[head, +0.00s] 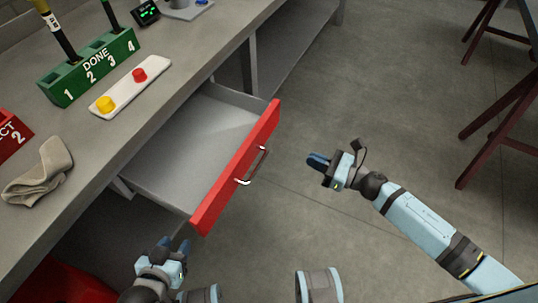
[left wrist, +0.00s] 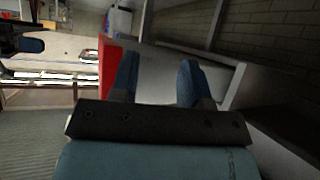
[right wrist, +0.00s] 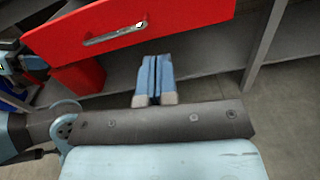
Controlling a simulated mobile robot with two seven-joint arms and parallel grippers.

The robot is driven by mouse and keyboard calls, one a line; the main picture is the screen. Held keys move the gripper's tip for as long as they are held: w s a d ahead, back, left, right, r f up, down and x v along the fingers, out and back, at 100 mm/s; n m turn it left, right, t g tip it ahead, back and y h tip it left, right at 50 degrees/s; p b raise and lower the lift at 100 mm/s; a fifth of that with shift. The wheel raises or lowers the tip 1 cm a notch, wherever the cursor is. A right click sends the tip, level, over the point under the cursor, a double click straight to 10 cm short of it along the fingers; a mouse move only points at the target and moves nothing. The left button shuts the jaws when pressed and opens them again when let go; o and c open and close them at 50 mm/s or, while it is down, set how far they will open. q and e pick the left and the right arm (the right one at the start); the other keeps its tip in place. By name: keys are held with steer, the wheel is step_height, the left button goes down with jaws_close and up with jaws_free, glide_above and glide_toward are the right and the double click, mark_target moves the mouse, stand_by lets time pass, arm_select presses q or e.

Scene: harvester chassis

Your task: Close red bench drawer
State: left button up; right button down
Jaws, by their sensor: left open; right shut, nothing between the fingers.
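The red-fronted bench drawer (head: 237,168) is pulled well out from under the grey workbench, and its grey inside looks empty. A metal handle (head: 252,166) sits on its front. My right gripper (head: 318,161) is shut and empty, to the right of the drawer front and apart from it. The right wrist view shows the red front (right wrist: 130,25) and handle (right wrist: 115,35) beyond the shut blue fingers (right wrist: 155,80). My left gripper (head: 175,247) is open and empty, below the drawer's near end. The left wrist view shows its spread fingers (left wrist: 158,80), with the red front edge (left wrist: 110,75) to their left.
The workbench top (head: 130,120) holds a green DONE rack (head: 88,68), a white plate with red and yellow buttons (head: 130,88) and a cloth (head: 40,172). A red object (head: 62,283) stands under the bench. Dark red trestle legs (head: 500,115) stand at right.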

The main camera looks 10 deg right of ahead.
steer(key=n, duration=0.1)
glide_toward(261, 139)
steer(key=x, duration=0.6)
steer(key=shift+w+a+r+p, duration=0.1)
steer(key=shift+w+p, duration=0.05)
steer(key=shift+p, duration=0.2)
steer(key=shift+w+a, duration=0.3)
steer(key=shift+a, duration=0.2)
